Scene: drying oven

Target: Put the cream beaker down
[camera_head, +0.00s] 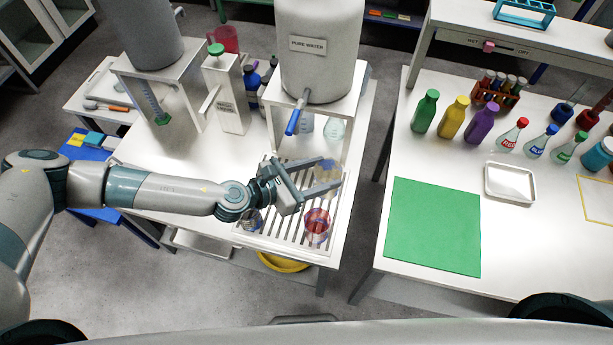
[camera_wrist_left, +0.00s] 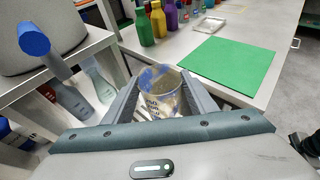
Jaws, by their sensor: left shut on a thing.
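In the head view the fingers partly hide this beaker (camera_head: 326,167). I cannot tell whether its base touches the rack. A red beaker (camera_head: 316,222) stands on the rack in front of the gripper. A bluish beaker (camera_head: 250,221) stands near the rack's left side, partly under my wrist. My right gripper is not in view.
The pure water tank's blue tap (camera_head: 292,122) hangs just behind the gripper, with glassware (camera_head: 335,130) below it. Across a gap, the right table holds a green mat (camera_head: 435,225), a white tray (camera_head: 510,182) and several bottles (camera_head: 453,118). The mat is bare.

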